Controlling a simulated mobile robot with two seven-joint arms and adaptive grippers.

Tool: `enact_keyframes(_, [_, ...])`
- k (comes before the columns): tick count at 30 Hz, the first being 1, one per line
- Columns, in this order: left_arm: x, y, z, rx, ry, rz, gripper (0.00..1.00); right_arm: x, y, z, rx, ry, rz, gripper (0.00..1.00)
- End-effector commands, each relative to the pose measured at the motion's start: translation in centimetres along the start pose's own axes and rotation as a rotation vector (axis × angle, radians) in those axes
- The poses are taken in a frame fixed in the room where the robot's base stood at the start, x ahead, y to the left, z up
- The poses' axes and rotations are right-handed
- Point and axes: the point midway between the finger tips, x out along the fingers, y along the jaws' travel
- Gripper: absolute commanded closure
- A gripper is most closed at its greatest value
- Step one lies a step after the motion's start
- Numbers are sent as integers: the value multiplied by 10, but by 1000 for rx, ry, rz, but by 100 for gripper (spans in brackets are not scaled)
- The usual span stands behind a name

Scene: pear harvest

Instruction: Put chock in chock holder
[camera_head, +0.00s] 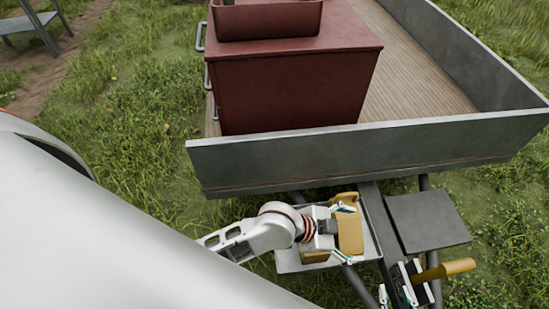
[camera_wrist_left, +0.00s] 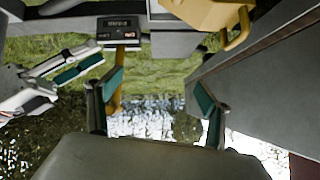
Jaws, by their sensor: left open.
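A yellow chock (camera_head: 351,234) is beside the drawbar below the trailer's front board, over a pale grey plate (camera_head: 288,262). More yellow shows at the plate, partly covered by my arm. My left gripper (camera_head: 345,230) is in front of the chock, its fingers spread. In the left wrist view, its teal-padded fingers (camera_wrist_left: 158,95) are apart with nothing between them; a yellow body (camera_wrist_left: 205,14) with a loop is beyond them at the top. My right gripper (camera_head: 399,284) is at the bottom edge near a yellow handle (camera_head: 446,270). I cannot tell which part is the holder.
The trailer's grey front board (camera_head: 370,150) stands just beyond my left gripper, with a red cabinet (camera_head: 290,85) behind it. A dark flat plate (camera_head: 428,220) lies right of the drawbar. In the left wrist view, a black display box (camera_wrist_left: 118,27) is near. Grass surrounds the trailer.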

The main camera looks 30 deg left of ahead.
Motion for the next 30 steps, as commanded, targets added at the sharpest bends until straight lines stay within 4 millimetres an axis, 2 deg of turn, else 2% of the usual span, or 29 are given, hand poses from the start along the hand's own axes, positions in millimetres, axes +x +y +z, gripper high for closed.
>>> enact_keyframes(1, [-6,-3,20,-79,-5,-47,21,0,0,1,0,-1,0,68])
enact_keyframes(5, [-30,-20,72,-250,-17,-193,21,0,0,1,0,-2,-1,68])
enact_keyframes(9, [-66,-29,132,-388,-40,-340,21,0,0,1,0,-2,-1,68])
enact_keyframes(12, [-92,-30,168,-447,-59,-424,21,0,0,1,0,-2,-1,68])
enact_keyframes(15, [-116,-29,196,-483,-75,-487,21,0,0,1,0,-1,-1,68])
enact_keyframes(18, [-132,-28,213,-501,-84,-526,21,0,0,0,0,0,-1,68])
enact_keyframes(21, [-140,-27,221,-508,-88,-544,21,0,0,-1,1,3,0,68])
enact_keyframes(30, [-141,-27,222,-508,-88,-546,21,0,0,-2,1,5,0,68])
